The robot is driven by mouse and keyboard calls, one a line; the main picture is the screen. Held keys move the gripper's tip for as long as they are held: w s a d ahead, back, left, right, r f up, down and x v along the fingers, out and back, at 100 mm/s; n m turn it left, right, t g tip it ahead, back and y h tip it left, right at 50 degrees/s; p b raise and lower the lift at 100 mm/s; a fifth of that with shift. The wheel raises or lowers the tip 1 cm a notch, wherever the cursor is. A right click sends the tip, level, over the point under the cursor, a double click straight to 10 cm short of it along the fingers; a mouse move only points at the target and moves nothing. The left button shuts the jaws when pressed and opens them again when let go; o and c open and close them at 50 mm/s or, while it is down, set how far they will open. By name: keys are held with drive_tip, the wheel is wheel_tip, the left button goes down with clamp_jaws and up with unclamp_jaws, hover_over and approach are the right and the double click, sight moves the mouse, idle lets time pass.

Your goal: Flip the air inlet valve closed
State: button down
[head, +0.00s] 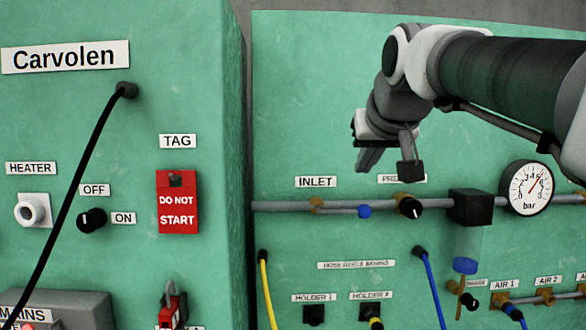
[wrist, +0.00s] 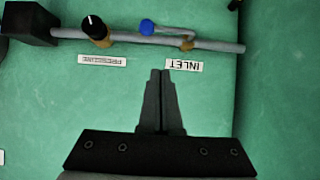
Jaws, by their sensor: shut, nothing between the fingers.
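The air inlet valve is on the grey pipe by the INLET label (head: 315,182). Its brass body (head: 317,204) shows in the head view. Its blue-tipped lever (head: 364,211) lies roughly along the pipe, pointing right. In the wrist view, which is upside down, the blue tip (wrist: 147,27) is at the top and the brass body (wrist: 187,43) right of it. My gripper (head: 366,162) is above the pipe in the head view, apart from the lever. In the wrist view its fingers (wrist: 160,72) are together and empty, near the INLET label.
A black pressure knob (head: 410,207) is close right of the blue tip. Farther right are a black regulator block (head: 470,207) and a round bar gauge (head: 527,188). Yellow (head: 266,290) and blue (head: 432,285) hoses hang below. A green cabinet (head: 215,120) juts out at left.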

hover_over(352, 210)
drive_tip(key=s, duration=0.3)
wheel_tip(352, 210, down, 4)
drive_tip(key=f, duration=0.2)
drive_tip(key=w+f, duration=0.1)
drive_tip(key=f, duration=0.1)
drive_tip(key=shift+a+f, duration=0.1)
drive_tip(key=shift+a, duration=0.05)
drive_tip(key=shift+f+m+y+b, duration=0.3)
drive_tip(key=shift+f+y+b, duration=0.1)
drive_tip(key=shift+b, duration=0.15)
drive_tip(key=shift+d+f+b, duration=0.25)
drive_tip(key=shift+b, duration=0.1)
drive_tip(key=a+f+m+t+y+b, duration=0.3)
drive_tip(key=f+m+y+b, duration=0.5)
drive_tip(key=b, duration=1.4)
drive_tip(key=shift+a+f+m+y, duration=0.15)
drive_tip(key=shift+a+m+y, duration=0.3)
drive_tip(key=shift+m, duration=0.45)
